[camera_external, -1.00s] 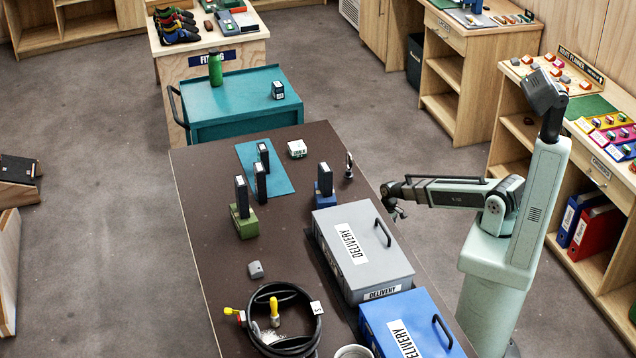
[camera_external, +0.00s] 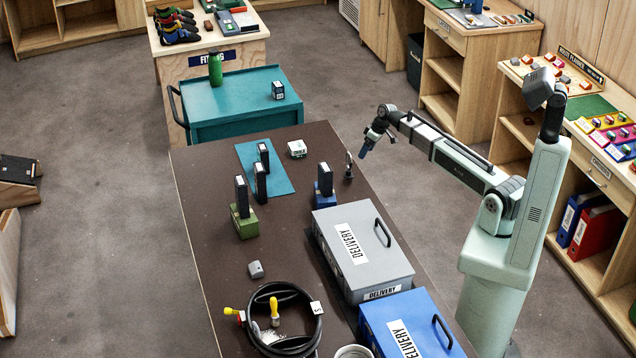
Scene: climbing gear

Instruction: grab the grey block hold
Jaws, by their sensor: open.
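A small grey block hold (camera_external: 255,269) lies on the dark brown table (camera_external: 200,235), left of the grey delivery box and above the coiled cable. Nothing touches it. My gripper (camera_external: 377,146) is open and empty, raised beyond the table's right edge, near the far end.
A grey delivery box (camera_external: 345,225) and a blue delivery box (camera_external: 390,312) line the table's right side. Black upright blocks stand in a green base (camera_external: 244,223) and a blue base (camera_external: 325,200). A coiled black cable (camera_external: 310,335) lies nearer. The table's left strip is clear.

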